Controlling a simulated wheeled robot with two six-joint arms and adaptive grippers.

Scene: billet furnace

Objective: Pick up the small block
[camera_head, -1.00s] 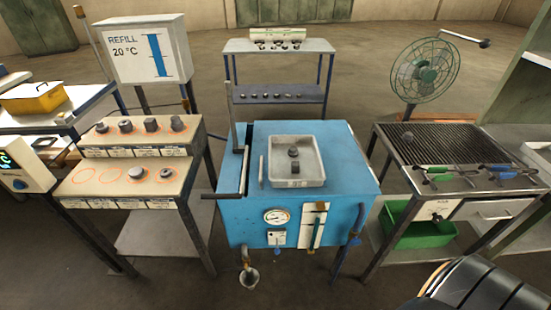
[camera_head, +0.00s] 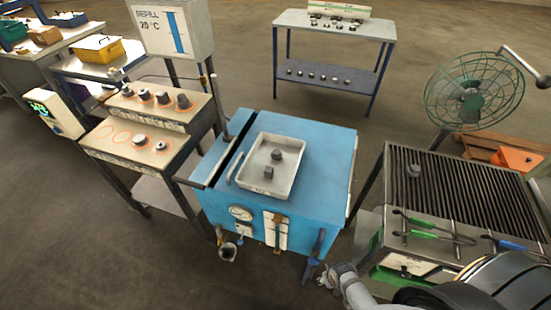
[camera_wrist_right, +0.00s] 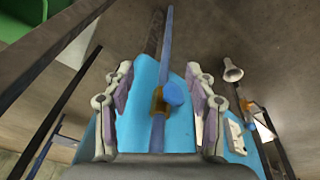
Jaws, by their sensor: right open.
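Several small dark grey blocks are in the head view, and I cannot tell which one the task means. Two (camera_head: 277,155) sit close together in the pale tray (camera_head: 246,180) on top of the blue furnace box (camera_head: 322,150). Others stand on the two-step rack (camera_head: 105,152) at the left. My right gripper (camera_head: 338,275) is low, in front of the furnace's right side, apart from the blocks. In the wrist view its jaws (camera_wrist_right: 161,82) are spread and empty, with blue furnace parts beyond. My left gripper is not in view.
Green and blue tongs (camera_head: 425,228) lie on the grill's front edge. A green fan (camera_head: 470,100) stands behind the grill. A shelf trolley (camera_head: 335,25) is at the back. A blue-handled valve (camera_head: 316,243) projects from the furnace front. Floor shows between furnace and rack.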

